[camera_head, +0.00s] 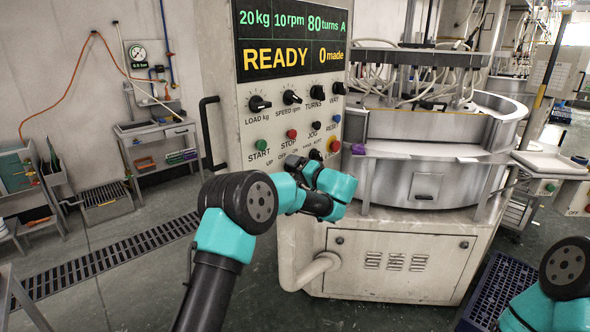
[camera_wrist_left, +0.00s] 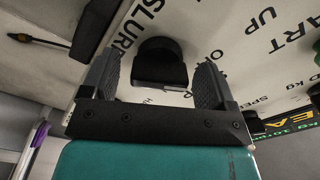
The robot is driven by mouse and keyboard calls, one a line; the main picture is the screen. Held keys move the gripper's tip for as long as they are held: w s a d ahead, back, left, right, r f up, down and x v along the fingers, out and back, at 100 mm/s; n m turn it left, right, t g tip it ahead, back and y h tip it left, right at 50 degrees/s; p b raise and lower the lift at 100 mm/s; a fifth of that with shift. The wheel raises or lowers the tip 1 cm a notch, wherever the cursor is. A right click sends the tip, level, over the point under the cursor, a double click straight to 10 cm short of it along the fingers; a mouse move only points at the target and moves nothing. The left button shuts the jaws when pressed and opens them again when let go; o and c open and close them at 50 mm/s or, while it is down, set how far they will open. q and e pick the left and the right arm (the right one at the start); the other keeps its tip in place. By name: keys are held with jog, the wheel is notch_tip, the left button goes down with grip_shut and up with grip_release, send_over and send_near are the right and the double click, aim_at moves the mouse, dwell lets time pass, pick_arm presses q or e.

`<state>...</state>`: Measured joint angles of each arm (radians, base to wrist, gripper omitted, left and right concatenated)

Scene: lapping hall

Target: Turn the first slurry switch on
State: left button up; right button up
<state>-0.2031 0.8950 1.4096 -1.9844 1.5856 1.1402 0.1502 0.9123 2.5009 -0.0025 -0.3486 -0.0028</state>
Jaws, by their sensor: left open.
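The control panel (camera_head: 262,110) faces me, its display reading READY. In the left wrist view, a black switch knob (camera_wrist_left: 158,70) stands on the panel face, beside a partly cut-off label starting "SLUR". My left gripper (camera_head: 304,163) is at the panel's lower part and hides the switches there in the head view. In the left wrist view, my left gripper (camera_wrist_left: 158,66) is open, one finger on each side of the knob, with gaps visible. I cannot tell which position the switch is in. My right gripper is out of view.
Above the gripper are a green START button (camera_head: 261,145), a red STOP button (camera_head: 292,134) and a red emergency button (camera_head: 334,146). A black handle (camera_head: 211,133) sticks out at the panel's left. The round lapping machine (camera_head: 430,165) stands right. A blue crate (camera_head: 503,290) lies on the floor.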

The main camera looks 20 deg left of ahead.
pick_arm(q)
jog(key=shift+w+a, duration=0.15)
jog(key=shift+a, duration=0.15)
jog(key=shift+c, duration=0.4)
jog(key=c, duration=0.8)
jog(key=shift+c, duration=0.2)
jog(key=shift+m, duration=0.4)
jog(key=m, duration=1.1)
